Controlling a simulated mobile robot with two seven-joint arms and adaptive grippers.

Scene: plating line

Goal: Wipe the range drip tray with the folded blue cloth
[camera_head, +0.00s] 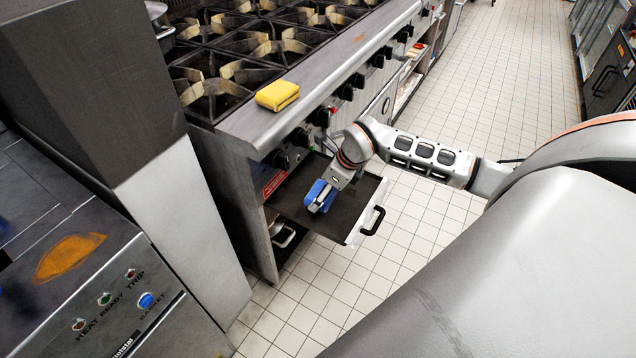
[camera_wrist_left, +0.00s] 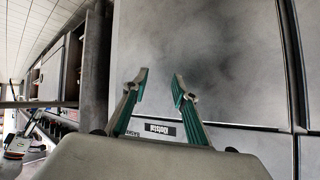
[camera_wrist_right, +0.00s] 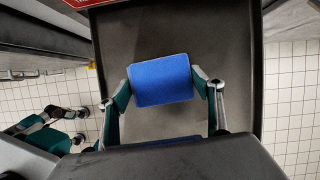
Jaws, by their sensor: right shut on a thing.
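The drip tray (camera_head: 345,218) is a dark flat tray pulled out from under the range, with a black handle at its front. It also fills the middle of the right wrist view (camera_wrist_right: 228,45). My right gripper (camera_head: 318,197) is over the tray, shut on the folded blue cloth (camera_head: 316,190). In the right wrist view the blue cloth (camera_wrist_right: 161,80) sits between the two fingertips. I cannot tell whether the cloth touches the tray. My left gripper (camera_wrist_left: 160,80) is open and empty in the left wrist view, facing a grey metal surface. It is not in the head view.
A yellow sponge (camera_head: 277,95) lies on the range's front ledge (camera_head: 330,75). Black control knobs (camera_head: 345,91) line the range front above the tray. A control panel with an orange stain (camera_head: 68,256) stands at the left. The tiled floor (camera_head: 490,60) right of the range is clear.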

